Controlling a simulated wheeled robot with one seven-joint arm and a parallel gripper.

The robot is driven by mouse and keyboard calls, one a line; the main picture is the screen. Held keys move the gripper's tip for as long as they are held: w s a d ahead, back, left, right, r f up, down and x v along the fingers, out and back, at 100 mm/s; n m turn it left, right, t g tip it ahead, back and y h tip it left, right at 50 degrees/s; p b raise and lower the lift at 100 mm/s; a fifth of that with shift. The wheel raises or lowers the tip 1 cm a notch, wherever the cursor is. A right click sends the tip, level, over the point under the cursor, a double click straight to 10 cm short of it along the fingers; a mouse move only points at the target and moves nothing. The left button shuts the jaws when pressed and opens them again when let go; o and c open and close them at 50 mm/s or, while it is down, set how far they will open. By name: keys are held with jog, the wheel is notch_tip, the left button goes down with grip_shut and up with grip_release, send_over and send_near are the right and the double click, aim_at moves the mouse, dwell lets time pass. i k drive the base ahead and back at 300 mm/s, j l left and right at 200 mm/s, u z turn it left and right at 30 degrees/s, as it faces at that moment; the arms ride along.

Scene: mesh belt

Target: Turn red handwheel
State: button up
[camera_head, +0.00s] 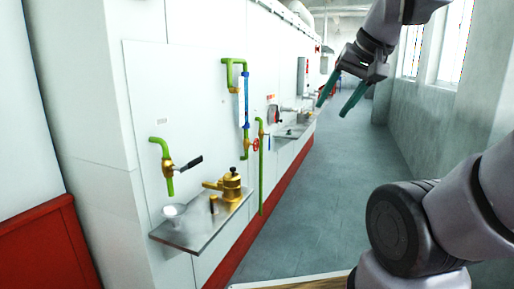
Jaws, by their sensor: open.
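A small red handwheel (256,145) sits on the green and brass pipework (247,110) of the left wall, right of the tall blue-sleeved pipe and near a vertical green pipe (262,170). It is seen nearly edge-on and is small in the picture. My gripper (334,104) is open and empty, with its two green fingers pointing down and left. In the picture it is up and right of the handwheel, over the corridor, and clearly apart from it.
A second shelf (291,131) lies farther along. The grey corridor floor (335,195) is clear.

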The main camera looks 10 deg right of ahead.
aim_at(255, 145)
jog(key=i+l+u, duration=0.15)
jog(key=i, duration=0.4)
jog(key=i+l+u, duration=0.15)
jog(key=i+l, duration=0.3)
jog(key=i+l+u, duration=0.15)
jog(key=i+l, duration=0.25)
jog(key=i, duration=0.2)
jog(key=i+l, duration=0.35)
